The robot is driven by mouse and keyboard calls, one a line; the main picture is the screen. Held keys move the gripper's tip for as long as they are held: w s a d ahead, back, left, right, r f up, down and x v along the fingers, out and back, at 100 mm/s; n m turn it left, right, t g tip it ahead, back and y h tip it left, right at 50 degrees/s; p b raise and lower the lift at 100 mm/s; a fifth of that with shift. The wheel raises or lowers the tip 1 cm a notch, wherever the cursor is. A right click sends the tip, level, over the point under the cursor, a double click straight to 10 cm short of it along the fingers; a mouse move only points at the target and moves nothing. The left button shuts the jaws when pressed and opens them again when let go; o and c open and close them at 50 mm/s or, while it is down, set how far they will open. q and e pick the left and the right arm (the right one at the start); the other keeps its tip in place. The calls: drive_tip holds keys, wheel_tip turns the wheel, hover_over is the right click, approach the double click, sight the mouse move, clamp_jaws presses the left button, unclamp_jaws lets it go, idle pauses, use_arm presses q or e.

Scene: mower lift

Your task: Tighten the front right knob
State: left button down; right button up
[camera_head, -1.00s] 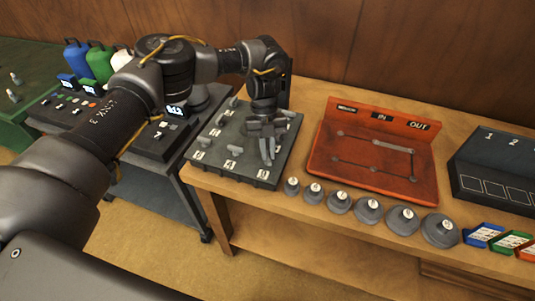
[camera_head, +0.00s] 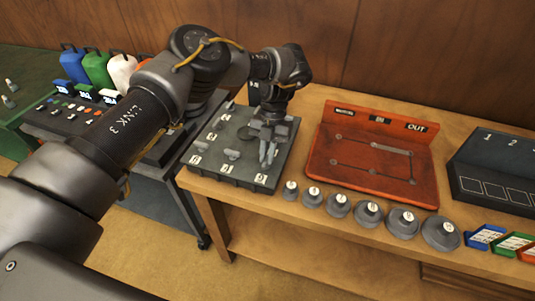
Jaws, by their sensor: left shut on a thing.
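A dark grey board (camera_head: 217,173) with several small grey knobs and white number tags sits at the left end of the wooden bench. My left gripper (camera_head: 267,158) points down over the board's front right part, just behind the front right tag (camera_head: 261,178). It is shut on the front right knob, which the fingers mostly hide. The front middle knob (camera_head: 232,154) and front left knob (camera_head: 205,147) show free of the gripper. My arm covers part of the board's back. My right gripper is not in view.
An orange-red panel (camera_head: 330,178) stands just right of the board. A row of round grey weights (camera_head: 338,205) lines the bench front. A dark numbered box (camera_head: 500,165) is at far right. Coloured canisters (camera_head: 96,68) stand at left behind a control console.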

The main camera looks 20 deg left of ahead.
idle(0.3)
use_arm(q)
drive_tip(key=c, duration=1.5)
unclamp_jaws()
drive_tip(key=shift+o, duration=0.2)
